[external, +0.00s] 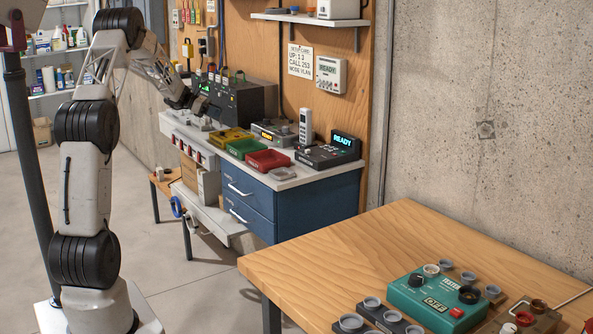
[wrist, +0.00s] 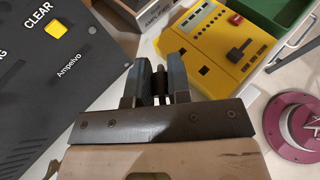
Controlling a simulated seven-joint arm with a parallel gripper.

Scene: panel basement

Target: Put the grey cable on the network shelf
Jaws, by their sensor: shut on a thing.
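In the wrist view my gripper (wrist: 158,72) is shut on a small dark plug-like thing (wrist: 157,82). I cannot tell whether this is an end of the grey cable, and I see no grey cable clearly. In the external view my gripper (external: 186,101) is at the near left side of a dark box (external: 238,100) on the bench; the fingers are too small to make out there. A wall shelf (external: 300,17) with several small items is above the bench. No label shows that it is the network shelf.
A black panel (wrist: 50,85) with a yellow button lies close left of the gripper in the wrist view. A yellow device (wrist: 215,50) and a green tray (wrist: 282,20) are to the right. A red tray (external: 268,160) stands farther along the bench. A wooden table (external: 330,245) is in front.

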